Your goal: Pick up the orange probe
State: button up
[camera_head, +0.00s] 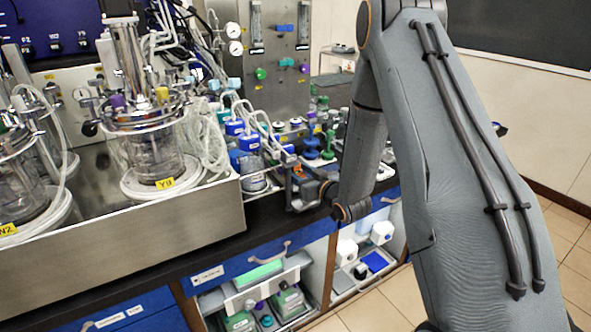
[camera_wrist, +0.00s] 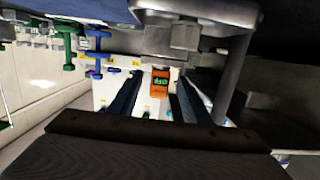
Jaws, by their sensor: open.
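The orange probe (camera_wrist: 160,83) shows in the wrist view as a small orange block with a dark face and green marks. It sits between the tips of the two dark fingers of my gripper (camera_wrist: 157,92), with visible gaps on both sides. My gripper is open. In the head view my gripper (camera_head: 300,192) is at the front edge of the bench, and a bit of orange (camera_head: 299,171) shows beside it. The rest of the probe is hidden there by the gripper and nearby equipment.
A glass bioreactor (camera_head: 150,150) stands in a steel tray (camera_head: 190,222) left of my gripper. Blue-capped bottles and tubing crowd the bench behind it. Green and blue fittings (camera_wrist: 68,45) show at left in the wrist view. Open shelves hold boxes (camera_head: 290,303) below the bench.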

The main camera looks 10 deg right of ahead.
jog(key=shift+w, duration=0.2)
grip_shut()
jog(key=shift+r, duration=0.1)
